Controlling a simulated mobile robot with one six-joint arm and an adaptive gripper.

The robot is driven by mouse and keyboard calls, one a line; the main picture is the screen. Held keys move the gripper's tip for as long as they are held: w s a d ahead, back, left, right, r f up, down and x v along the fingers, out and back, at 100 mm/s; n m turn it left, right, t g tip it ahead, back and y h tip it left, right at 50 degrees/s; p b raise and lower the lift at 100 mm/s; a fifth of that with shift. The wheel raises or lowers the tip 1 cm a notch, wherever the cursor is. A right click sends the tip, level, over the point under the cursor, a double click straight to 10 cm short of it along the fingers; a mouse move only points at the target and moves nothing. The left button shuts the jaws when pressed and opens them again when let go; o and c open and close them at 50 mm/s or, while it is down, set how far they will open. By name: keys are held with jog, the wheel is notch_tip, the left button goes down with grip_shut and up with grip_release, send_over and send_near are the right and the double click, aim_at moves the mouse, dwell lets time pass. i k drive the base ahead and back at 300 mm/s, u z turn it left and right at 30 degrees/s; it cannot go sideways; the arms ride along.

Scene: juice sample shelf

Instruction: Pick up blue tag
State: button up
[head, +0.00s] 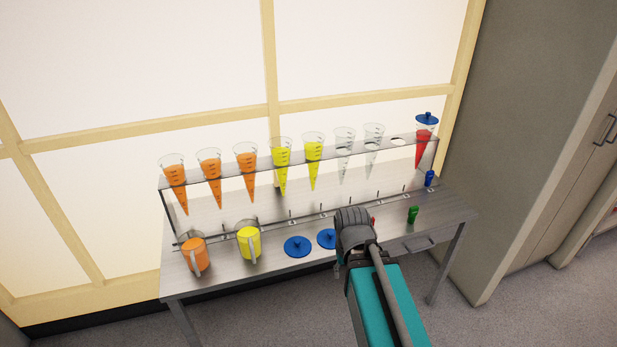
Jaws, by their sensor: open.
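A small blue tag (430,178) shows at the right end of the rack, below the red-filled cone (424,150), in line with the row of small hooks. A green tag (412,214) stands on the metal table (290,271) in front of it. A bit of something red (373,219) shows beside my gripper, mostly hidden. My gripper (354,226) is over the table's front middle, to the left of the green tag and well left of and nearer than the blue tag. It is open, its fingertips are largely hidden, and nothing shows held in it.
The rack's upper shelf (215,179) holds orange, yellow, empty and red cones; the red one has a blue lid. An orange jug (195,253), a yellow jug (249,245) and blue lids (297,246) stand on the table's left and middle. A grey cabinet is at right.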

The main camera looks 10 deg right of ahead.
aim_at(429, 175)
jog(key=u, duration=1.05)
jog(key=i, duration=1.4)
jog(key=z, duration=0.6)
